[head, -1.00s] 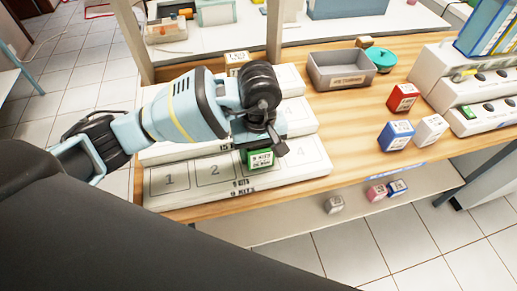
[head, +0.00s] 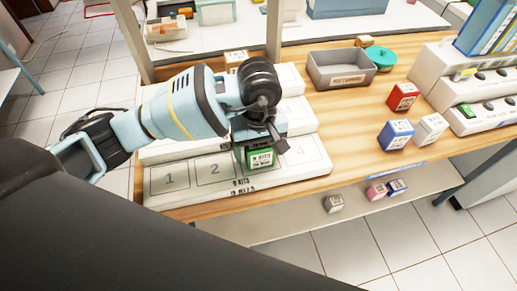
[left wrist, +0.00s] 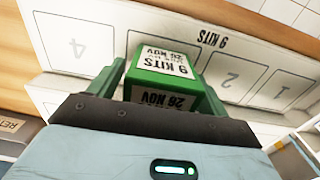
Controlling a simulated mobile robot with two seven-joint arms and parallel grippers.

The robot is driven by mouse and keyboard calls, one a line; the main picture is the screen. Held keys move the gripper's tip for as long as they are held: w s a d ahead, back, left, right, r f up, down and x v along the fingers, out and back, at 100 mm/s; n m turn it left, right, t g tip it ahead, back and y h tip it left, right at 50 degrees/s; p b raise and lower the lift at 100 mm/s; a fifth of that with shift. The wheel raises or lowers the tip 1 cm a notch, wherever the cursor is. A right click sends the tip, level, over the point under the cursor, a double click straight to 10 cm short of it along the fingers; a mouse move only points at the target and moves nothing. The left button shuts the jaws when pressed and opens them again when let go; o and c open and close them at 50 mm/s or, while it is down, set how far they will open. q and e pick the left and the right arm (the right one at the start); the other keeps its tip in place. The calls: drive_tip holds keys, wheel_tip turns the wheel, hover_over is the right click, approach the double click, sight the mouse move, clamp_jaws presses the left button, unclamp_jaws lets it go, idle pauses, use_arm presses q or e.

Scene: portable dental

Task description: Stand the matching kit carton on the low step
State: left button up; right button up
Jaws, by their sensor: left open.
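The green kit carton (head: 260,159) has a white label reading "9 KITS" and "26 NOV" in the left wrist view (left wrist: 168,67). It appears to stand upright on the low step (head: 183,192), over the third space, between the marked spaces 2 and 4. The step's front reads "9 KITS", the same as the carton. My left gripper (head: 262,150) is open, with one finger on each side of the carton. Whether the fingers touch it I cannot tell. The carton's lower part is hidden in the left wrist view. My right gripper is not in view.
Higher steps rise behind the low one, with a carton (head: 236,58) at the top. A grey bin (head: 341,70) stands right of them. Red (head: 403,97), blue (head: 395,135) and white (head: 430,129) cartons stand further right. More small cartons lie on the lower shelf (head: 300,221).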

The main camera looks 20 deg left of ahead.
use_arm(q)
wheel_tip(320, 180, up, 12)
drive_tip(key=shift+f, duration=0.25)
